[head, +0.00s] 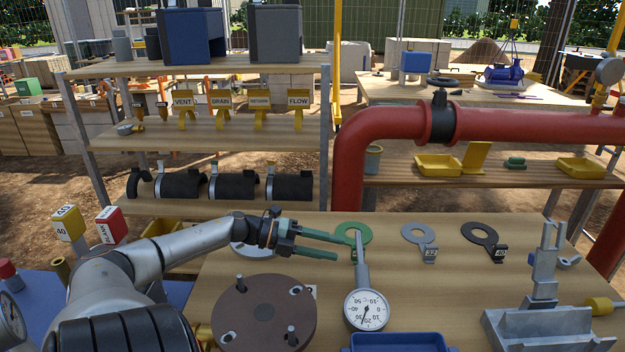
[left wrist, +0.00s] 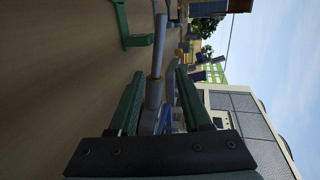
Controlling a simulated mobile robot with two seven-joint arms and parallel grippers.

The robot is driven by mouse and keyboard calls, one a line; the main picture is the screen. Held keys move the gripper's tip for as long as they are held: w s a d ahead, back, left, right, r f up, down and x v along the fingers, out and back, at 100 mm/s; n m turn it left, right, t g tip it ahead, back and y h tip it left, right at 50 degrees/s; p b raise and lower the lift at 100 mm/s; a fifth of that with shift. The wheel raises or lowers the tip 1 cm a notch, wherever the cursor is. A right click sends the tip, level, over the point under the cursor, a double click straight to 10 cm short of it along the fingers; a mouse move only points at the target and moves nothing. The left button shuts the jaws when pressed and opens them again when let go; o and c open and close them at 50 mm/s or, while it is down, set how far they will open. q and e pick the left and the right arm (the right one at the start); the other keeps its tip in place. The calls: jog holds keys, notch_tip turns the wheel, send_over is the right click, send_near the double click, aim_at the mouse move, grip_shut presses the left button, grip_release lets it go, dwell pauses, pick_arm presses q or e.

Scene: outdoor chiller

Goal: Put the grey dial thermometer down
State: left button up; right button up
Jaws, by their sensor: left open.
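The grey dial thermometer (head: 367,309) shows on the wooden table (head: 450,290) with its white dial towards me. Its stem points away and its tip overlaps the green ring (head: 342,231) in the picture. My left gripper (head: 337,248) is open, with its two green fingers pointing right and the tips just left of the stem. In the left wrist view the thermometer's stem (left wrist: 160,48) shows between and beyond the open fingers (left wrist: 160,98). I cannot tell whether a finger touches it. My right gripper is not in view.
A brown flange disc (head: 264,312) with upright studs lies left of the dial. A blue tray (head: 398,343) is at the front edge. Grey and black rings (head: 419,236) (head: 484,240) lie behind, and a grey metal fixture (head: 540,320) stands right. A red pipe (head: 350,165) rises behind.

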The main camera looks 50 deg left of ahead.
pick_arm(q)
jog(key=shift+p+v, duration=0.3)
jog(key=shift+v, duration=1.65)
